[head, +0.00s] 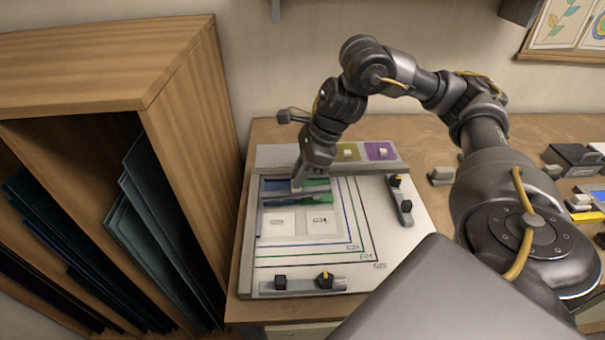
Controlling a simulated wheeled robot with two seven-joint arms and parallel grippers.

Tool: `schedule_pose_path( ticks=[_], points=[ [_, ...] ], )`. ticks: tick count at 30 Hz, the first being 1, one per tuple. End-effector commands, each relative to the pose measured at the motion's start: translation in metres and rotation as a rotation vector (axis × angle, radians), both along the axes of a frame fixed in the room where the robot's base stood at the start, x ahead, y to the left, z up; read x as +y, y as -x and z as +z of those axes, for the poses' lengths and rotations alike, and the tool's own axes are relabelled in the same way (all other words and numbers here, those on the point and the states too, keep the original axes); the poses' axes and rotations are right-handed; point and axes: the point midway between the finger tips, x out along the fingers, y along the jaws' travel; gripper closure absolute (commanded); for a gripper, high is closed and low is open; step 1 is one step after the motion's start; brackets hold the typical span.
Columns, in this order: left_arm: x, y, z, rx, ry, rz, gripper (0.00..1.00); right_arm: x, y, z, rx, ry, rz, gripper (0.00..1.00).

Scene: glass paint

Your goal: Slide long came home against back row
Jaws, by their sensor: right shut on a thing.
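My right gripper (298,183) reaches down from the arm onto the white work board (385,245), over the glass pieces at its far left. It is shut on the long came (318,191), a thin grey strip lying left to right across the board. The back row has a blue glass piece (274,184) on the left and a green one (318,183) on the right, just behind the strip. The fingertips are small here, and any narrow gap to the back row cannot be told. My left gripper is out of view.
Pale squares (277,224) lie in front of the glass. Grey bars with dark knobs stand at the board's right (401,199) and front (302,285) edges. A wooden rack (180,60) of glass sheets stands at left. Small blocks (441,176) lie to the right.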

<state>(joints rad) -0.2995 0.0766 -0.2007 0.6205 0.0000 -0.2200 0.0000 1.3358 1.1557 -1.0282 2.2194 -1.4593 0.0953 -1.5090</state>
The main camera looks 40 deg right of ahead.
Motion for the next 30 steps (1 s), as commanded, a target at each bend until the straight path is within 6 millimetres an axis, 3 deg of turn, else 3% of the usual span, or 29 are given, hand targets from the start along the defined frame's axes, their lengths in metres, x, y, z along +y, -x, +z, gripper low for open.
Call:
schedule_pose_path(
  ticks=[4, 14, 30],
  points=[
    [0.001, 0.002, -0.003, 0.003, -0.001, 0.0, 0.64, -0.008, 0.001, 0.002, -0.007, -0.011, -0.081, 1.0],
    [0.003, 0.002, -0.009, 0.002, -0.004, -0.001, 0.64, -0.008, 0.001, -0.006, -0.005, -0.01, -0.084, 1.0],
    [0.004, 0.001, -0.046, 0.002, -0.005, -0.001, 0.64, -0.008, 0.001, -0.051, -0.005, -0.012, -0.083, 1.0]
  ],
)
